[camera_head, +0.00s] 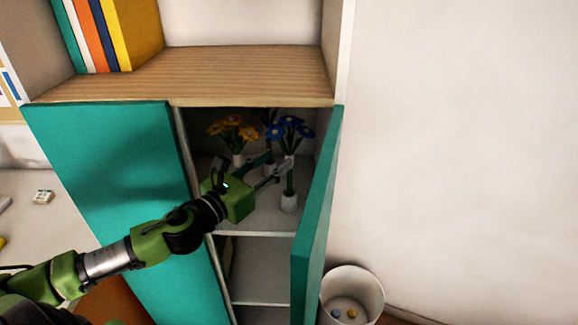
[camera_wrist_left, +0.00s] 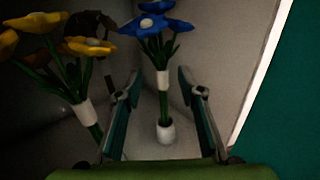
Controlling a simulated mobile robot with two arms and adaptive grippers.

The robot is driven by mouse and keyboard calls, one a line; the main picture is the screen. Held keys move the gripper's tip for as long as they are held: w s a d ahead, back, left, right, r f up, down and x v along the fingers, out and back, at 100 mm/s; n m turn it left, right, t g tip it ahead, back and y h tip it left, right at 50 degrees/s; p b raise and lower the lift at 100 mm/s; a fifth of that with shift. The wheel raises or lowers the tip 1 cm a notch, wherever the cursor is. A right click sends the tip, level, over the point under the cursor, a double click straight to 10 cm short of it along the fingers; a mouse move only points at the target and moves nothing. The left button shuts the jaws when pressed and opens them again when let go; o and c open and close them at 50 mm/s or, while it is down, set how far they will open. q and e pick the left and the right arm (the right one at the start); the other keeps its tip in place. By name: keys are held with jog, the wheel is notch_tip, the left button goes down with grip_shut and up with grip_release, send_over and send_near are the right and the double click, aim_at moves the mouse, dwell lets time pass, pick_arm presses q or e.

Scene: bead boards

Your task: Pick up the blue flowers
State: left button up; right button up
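The blue flowers (camera_head: 289,130) stand upright inside the cabinet, on its upper shelf, with green stems in a white base (camera_head: 289,202). In the left wrist view the blue flowers (camera_wrist_left: 158,24) have a white band around the stems, and the white base (camera_wrist_left: 165,133) is below. My left gripper (camera_head: 283,169) reaches into the cabinet. In the left wrist view its two fingers (camera_wrist_left: 160,84) are spread apart, with the blue flowers' stem showing between them. Nothing is seen gripped. My right gripper is not in view.
Yellow-orange flowers (camera_head: 233,130) stand to the left, close to my left gripper. A dark flower is partly hidden behind. The open teal right door (camera_head: 313,230) bounds the right side; the left teal door (camera_head: 115,185) is beside my arm. A white bin (camera_head: 367,287) stands below right.

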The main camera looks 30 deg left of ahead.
aim_at(287, 156)
pick_arm(q)
jog(key=shift+w+d+f+p, duration=0.15)
jog(key=shift+w+p, duration=0.25)
jog(key=shift+w, duration=0.55)
jog(key=shift+w+d+p, duration=0.25)
jog(key=shift+w+p, duration=0.1)
jog(key=shift+w, duration=0.55)
jog(key=shift+w+d+f+p, duration=0.15)
jog(key=shift+w+p, duration=0.25)
jog(key=shift+w, duration=0.55)
jog(key=shift+w+d+f, duration=0.1)
jog(key=shift+w+d, duration=0.05)
jog(key=shift+w, duration=0.15)
